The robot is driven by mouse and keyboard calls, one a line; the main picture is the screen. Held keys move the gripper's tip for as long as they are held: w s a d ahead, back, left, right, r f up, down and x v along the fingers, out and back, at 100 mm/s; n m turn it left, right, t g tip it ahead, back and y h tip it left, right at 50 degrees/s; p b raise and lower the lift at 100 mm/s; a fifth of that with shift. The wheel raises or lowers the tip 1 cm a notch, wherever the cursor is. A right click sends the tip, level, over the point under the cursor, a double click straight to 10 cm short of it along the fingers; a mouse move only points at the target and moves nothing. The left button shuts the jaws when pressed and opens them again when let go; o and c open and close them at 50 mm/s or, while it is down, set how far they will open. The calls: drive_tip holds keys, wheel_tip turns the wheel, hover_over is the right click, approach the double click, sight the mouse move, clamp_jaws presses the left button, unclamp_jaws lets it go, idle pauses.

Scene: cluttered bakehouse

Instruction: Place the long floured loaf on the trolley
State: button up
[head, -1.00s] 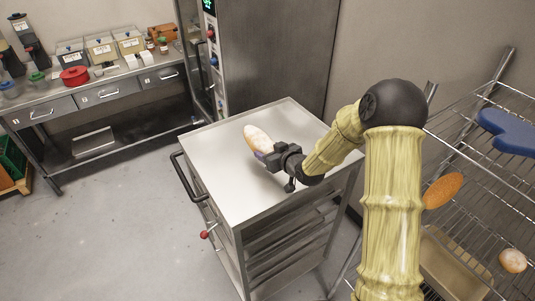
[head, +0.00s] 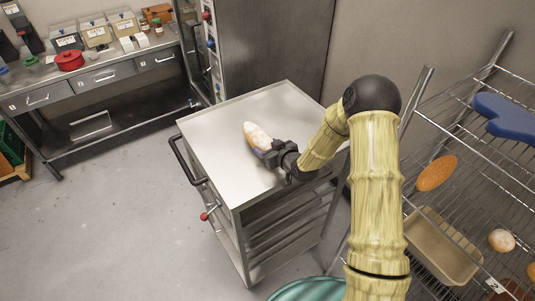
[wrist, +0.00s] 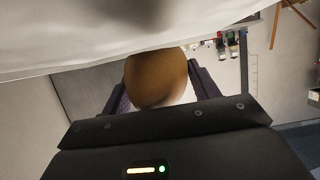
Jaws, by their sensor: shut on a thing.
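The long floured loaf (head: 255,136) is pale on top with a brown side. My gripper (head: 267,150) is shut on its near end, over the top of the steel trolley (head: 225,122). In the wrist view the loaf's brown end (wrist: 156,78) sits between the two dark fingers of my gripper (wrist: 158,88). The loaf looks very near the trolley top, but I cannot tell whether it touches it. The trolley top is otherwise bare. My fingers hide part of the loaf.
A wire rack (head: 465,150) at the right holds an orange-brown loaf (head: 437,173), a round roll (head: 501,241), a tan tin (head: 440,247) and a blue item (head: 505,117). A workbench (head: 100,78) with tubs stands back left. A tall steel cabinet (head: 262,48) stands behind the trolley. Open floor lies left.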

drive_tip(key=shift+f+p, duration=0.8)
drive_tip(key=shift+f, duration=1.25)
drive_tip(key=o, duration=0.8)
drive_tip(key=shift+c, duration=0.2)
drive_tip(key=shift+s, duration=0.1)
drive_tip(key=b+v, duration=0.4)
drive_tip(key=v, duration=0.8)
